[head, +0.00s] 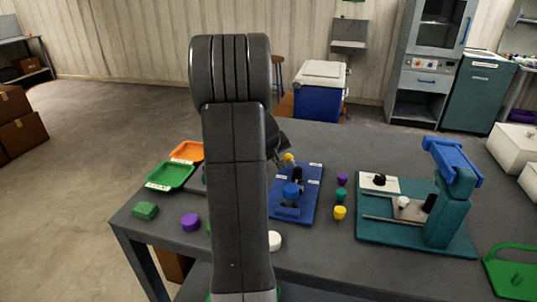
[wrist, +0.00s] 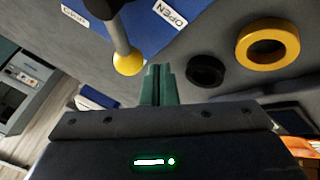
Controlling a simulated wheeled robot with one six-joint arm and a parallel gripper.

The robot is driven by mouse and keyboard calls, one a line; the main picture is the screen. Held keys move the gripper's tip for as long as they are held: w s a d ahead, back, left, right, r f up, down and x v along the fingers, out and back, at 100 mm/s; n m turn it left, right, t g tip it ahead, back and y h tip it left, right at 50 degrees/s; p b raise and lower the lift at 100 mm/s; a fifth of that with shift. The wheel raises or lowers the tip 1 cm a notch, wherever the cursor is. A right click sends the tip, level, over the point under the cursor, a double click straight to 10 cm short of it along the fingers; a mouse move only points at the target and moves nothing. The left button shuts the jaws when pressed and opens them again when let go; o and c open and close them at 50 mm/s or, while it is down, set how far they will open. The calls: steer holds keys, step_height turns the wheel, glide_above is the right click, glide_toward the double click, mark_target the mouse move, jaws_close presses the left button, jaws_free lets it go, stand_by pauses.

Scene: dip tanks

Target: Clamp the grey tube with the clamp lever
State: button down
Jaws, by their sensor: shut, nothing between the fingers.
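The clamp lever shows in the wrist view as a grey rod with a yellow ball knob (wrist: 129,62) at its end. It is joined to a dark part above. In the head view its yellow knob (head: 289,158) stands at the far end of a blue board (head: 312,197). My gripper (wrist: 157,72) has green fingers, shut and empty, just to the right of the knob in the wrist view, apart from it. In the head view my arm hides most of the gripper. I cannot make out the grey tube for certain.
A yellow ring (wrist: 268,47) and a black ring (wrist: 205,70) lie near the board. Small coloured pieces (head: 341,196) stand right of it. A teal press (head: 447,215) stands farther right. Green (head: 170,176) and orange (head: 187,151) trays lie left.

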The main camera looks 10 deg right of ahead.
steer(key=shift+w+d+f, duration=0.15)
steer(key=shift+w+d, duration=0.15)
steer(key=shift+d, duration=0.45)
steer(key=shift+f, duration=0.1)
